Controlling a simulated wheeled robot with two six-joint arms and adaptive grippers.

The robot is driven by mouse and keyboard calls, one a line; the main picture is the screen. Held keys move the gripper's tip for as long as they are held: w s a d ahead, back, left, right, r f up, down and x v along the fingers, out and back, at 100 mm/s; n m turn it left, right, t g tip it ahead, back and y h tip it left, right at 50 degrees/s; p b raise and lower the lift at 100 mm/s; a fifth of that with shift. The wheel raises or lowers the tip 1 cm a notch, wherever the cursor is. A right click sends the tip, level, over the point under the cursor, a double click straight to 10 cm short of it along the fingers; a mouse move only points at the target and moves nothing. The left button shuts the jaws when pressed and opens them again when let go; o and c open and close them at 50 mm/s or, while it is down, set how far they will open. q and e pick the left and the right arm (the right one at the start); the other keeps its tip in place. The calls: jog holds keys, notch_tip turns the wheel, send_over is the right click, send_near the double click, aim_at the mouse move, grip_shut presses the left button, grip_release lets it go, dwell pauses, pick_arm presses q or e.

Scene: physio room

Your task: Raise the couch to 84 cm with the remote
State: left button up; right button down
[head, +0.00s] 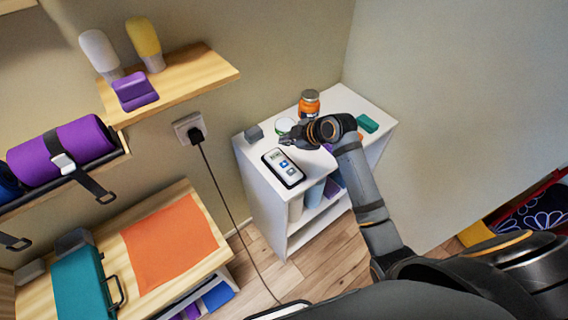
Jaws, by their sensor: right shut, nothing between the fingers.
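The remote (284,168), a dark-edged handset with a pale face, a small display and blue buttons, lies on the top of a white shelf unit (252,157). The display's digits are too small to read. My right gripper (287,141) is shut and empty, just beyond the remote's upper end, above the shelf top. I cannot tell whether it touches anything. The couch is not recognisable in this view. My left gripper is not in view.
On the shelf top are an orange jar (309,103), a white-and-green tub (285,125), a grey block (254,133) and a teal item (368,123). A cable hangs from a wall socket (189,127) left of the unit. A wooden shelf (190,83) juts out above.

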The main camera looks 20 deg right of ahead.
jog(key=b, duration=0.7)
send_over(286, 165)
notch_tip(286, 165, down, 7)
jog(key=shift+r, duration=0.1)
jog(key=shift+f, duration=0.9)
jog(key=shift+f, duration=0.4)
